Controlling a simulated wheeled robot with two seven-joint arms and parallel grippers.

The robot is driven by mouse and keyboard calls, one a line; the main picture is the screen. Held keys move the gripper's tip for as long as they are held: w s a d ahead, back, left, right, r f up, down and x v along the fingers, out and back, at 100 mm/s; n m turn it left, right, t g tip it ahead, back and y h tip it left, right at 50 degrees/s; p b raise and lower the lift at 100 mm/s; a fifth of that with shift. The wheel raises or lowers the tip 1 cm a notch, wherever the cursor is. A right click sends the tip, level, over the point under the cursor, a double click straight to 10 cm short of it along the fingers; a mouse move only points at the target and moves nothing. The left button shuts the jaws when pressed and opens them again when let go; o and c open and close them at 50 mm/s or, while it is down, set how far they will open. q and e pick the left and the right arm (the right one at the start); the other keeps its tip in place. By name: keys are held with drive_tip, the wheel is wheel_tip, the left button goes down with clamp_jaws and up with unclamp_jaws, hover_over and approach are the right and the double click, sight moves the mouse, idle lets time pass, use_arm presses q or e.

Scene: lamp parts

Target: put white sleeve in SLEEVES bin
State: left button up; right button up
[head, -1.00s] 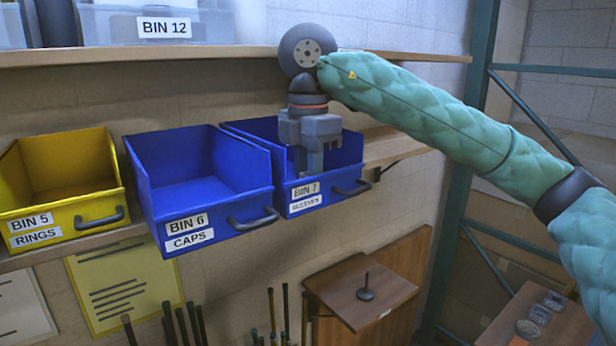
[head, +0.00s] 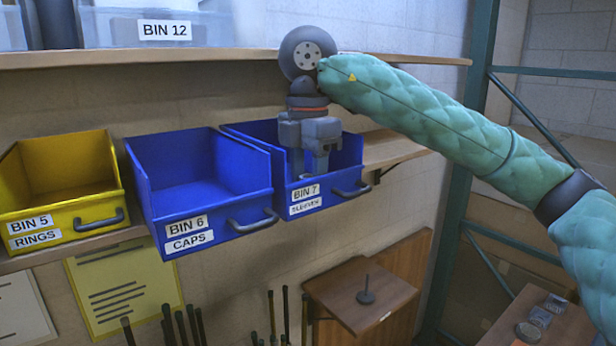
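The SLEEVES bin (head: 336,194) is the blue bin labelled BIN 7, the rightmost of the row on the shelf in the head view. My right gripper (head: 309,172) points down into it, with its fingertips below the rim, just behind the labelled front wall. Its two fingers stand apart with a gap between them, and I see nothing held there. No white sleeve shows; the bin's front wall and the gripper hide most of its inside. My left gripper is not in view.
The blue CAPS bin (head: 215,234) stands directly left of the SLEEVES bin, and the yellow RINGS bin (head: 62,225) is further left. An upper shelf (head: 230,53) runs behind my gripper. A brown board (head: 350,290) with a dark peg is below.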

drive_tip(key=shift+r, duration=0.35)
wheel_tip(320, 180, up, 5)
drive_tip(key=shift+w+f+p, duration=0.1)
drive_tip(key=shift+f+p, duration=0.05)
drive_tip(key=shift+p, duration=0.85)
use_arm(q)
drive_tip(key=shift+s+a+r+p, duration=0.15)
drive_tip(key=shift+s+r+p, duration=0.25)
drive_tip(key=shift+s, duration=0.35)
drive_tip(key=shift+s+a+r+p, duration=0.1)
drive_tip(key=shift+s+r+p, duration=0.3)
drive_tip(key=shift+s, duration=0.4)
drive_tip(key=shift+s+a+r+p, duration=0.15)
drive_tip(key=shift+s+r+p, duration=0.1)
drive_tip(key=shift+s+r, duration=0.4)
use_arm(e)
wheel_tip(320, 180, up, 7)
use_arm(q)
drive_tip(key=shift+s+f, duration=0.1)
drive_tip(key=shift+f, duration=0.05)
use_arm(e)
drive_tip(key=shift+f, duration=0.1)
